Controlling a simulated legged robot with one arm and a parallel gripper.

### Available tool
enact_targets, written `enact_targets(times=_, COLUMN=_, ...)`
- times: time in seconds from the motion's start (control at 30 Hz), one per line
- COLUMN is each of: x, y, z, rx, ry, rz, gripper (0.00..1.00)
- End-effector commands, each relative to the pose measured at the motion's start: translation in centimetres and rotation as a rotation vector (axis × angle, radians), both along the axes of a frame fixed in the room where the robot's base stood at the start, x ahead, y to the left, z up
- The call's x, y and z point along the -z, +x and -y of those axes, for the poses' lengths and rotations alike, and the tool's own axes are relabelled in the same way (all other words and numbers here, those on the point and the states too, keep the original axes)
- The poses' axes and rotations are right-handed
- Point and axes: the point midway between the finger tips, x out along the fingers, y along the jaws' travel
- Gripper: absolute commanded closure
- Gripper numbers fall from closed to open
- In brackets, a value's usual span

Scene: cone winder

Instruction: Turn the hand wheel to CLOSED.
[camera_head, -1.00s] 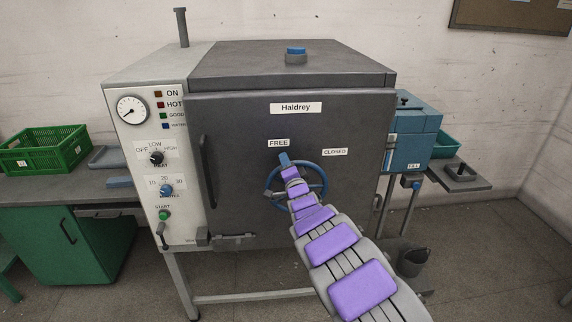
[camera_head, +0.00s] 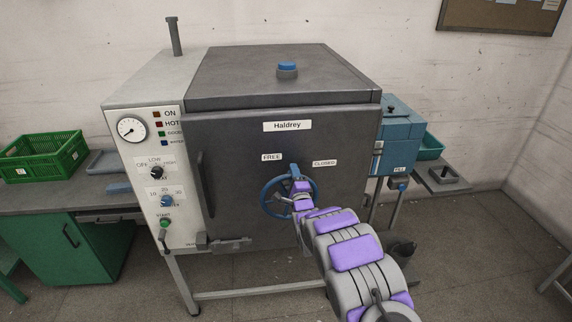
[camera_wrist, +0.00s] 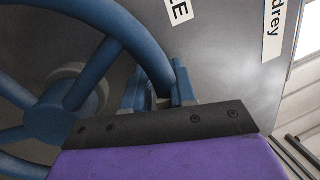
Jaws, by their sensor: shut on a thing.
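The blue hand wheel (camera_head: 264,200) sits on the dark front of the machine. In the wrist view the wheel rim (camera_wrist: 125,35) runs down between my fingers. My gripper (camera_head: 297,175) is at the upper part of the wheel, right of its top, shut on the rim; it also shows in the wrist view (camera_wrist: 160,92). The exact contact is partly hidden. The FREE label (camera_head: 271,157) is above the wheel, to the upper left of my gripper. The CLOSED label (camera_head: 324,163) is to the upper right.
A long door handle (camera_head: 207,185) is left of the wheel, beside the white control panel (camera_head: 142,190). A latch (camera_head: 225,243) sits below. A blue box (camera_head: 398,140) stands right of the machine. Open floor lies in front.

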Motion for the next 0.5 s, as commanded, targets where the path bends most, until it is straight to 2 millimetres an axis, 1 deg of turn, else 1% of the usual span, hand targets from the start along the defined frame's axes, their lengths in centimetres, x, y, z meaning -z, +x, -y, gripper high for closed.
enact_targets(times=0.03, x=0.4, y=0.0, z=0.5, rx=0.004, ry=0.040, rz=-0.025, gripper=1.00)
enact_targets(times=0.2, x=1.1, y=0.3, z=1.8, rx=0.004, ry=0.181, rz=-0.052, gripper=1.00)
enact_targets(times=0.5, x=1.9, y=0.6, z=3.2, rx=0.003, ry=0.360, rz=-0.087, gripper=1.00)
